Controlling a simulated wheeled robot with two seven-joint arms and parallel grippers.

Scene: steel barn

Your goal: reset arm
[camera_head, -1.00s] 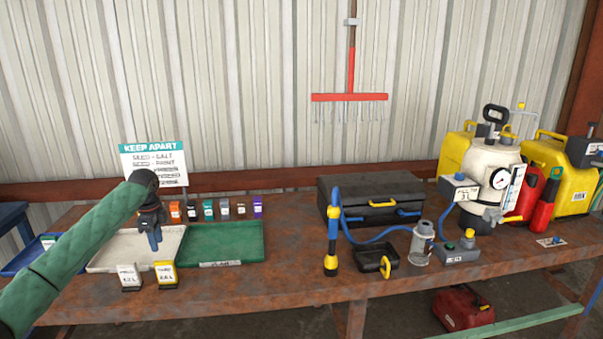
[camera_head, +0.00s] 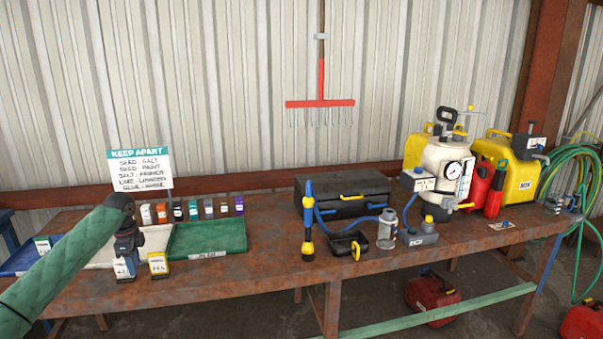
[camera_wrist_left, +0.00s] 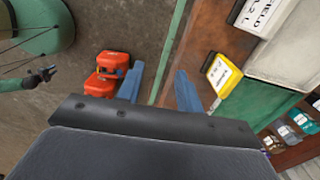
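My left gripper (camera_head: 125,270) hangs at the front of the bench, in front of the white tray (camera_head: 100,254), and partly hides a white-labelled block (camera_head: 119,268). In the left wrist view its two blue fingers (camera_wrist_left: 160,90) are apart, with nothing between them but floor and the bench edge. A yellow-labelled block (camera_head: 158,264) stands just right of it and also shows in the left wrist view (camera_wrist_left: 221,74). What looks like my right gripper (camera_wrist_left: 42,77) shows small at the left of the wrist view, away from the bench; its fingers are too small to judge.
A green tray (camera_head: 207,240) sits right of the white one, with several small containers behind. A blue tray (camera_head: 20,262) is at the left end. A black toolbox (camera_head: 343,195), hand pump (camera_head: 308,222) and white sprayer tank (camera_head: 443,165) fill the right half. Red cans (camera_head: 432,298) are on the floor.

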